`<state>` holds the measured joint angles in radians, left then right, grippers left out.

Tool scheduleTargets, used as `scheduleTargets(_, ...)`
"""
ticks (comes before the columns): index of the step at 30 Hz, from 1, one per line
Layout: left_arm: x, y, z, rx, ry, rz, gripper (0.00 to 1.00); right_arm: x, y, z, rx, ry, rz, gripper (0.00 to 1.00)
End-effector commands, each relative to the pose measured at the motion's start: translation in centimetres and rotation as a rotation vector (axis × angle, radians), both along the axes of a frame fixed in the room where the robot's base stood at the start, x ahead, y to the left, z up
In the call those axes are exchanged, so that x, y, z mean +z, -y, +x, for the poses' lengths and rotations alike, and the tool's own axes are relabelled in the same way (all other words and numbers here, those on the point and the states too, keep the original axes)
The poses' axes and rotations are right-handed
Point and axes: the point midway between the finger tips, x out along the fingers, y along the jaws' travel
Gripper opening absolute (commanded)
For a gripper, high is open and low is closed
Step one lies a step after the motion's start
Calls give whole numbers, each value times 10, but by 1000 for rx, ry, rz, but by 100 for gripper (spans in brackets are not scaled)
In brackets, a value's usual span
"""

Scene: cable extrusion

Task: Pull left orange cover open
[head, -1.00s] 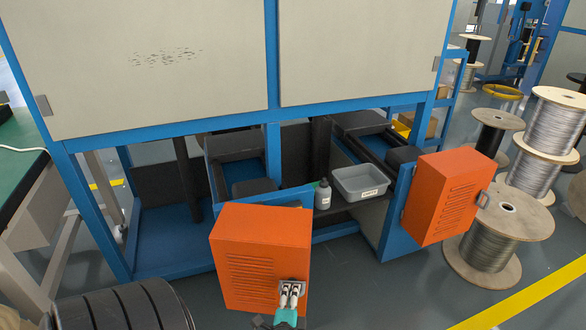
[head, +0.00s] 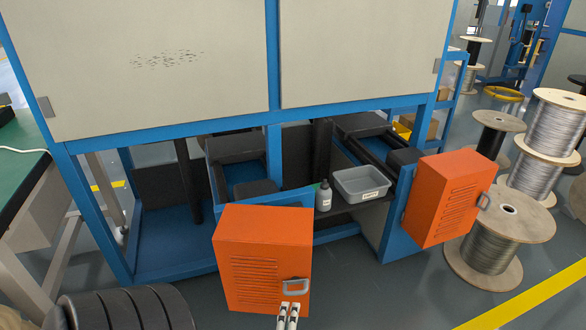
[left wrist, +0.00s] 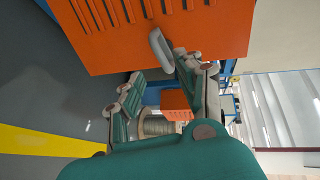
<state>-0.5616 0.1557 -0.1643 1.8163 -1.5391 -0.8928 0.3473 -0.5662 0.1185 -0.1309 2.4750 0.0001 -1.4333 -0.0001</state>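The left orange cover (head: 245,262) is a vented box standing out in front of the blue machine frame. Its grey handle (head: 296,285) is at the right side of its front face. My left gripper (head: 288,309) is just below and in front of this handle in the head view. In the left wrist view the fingers (left wrist: 160,72) are apart with nothing between them. The cover (left wrist: 150,30) fills the top there, and its handle (left wrist: 160,48) is beside the fingertips, outside the gap; contact cannot be told. My right gripper is not in view.
A second orange cover (head: 445,200) stands to the right. A grey bin (head: 361,183) and a bottle (head: 323,196) are between the covers. Wooden cable spools (head: 490,240) stand at the right. A ribbed black roll (head: 125,308) is at the lower left. Floor between the covers is clear.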

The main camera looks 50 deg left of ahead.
Motion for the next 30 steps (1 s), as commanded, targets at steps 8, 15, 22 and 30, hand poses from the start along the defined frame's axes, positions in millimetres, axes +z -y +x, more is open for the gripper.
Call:
scheduleTargets(8, 8, 27, -30, -2, 0, -1, 36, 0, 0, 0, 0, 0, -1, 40)
scheduleTargets(15, 10, 31, -34, -2, 2, 0, 36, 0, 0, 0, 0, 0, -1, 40)
scheduleTargets(22, 10, 29, -34, 12, 4, -16, 22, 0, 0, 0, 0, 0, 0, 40)
scheduleTargets(30, 13, 14, -40, 245, -5, -358, 0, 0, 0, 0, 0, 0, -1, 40)
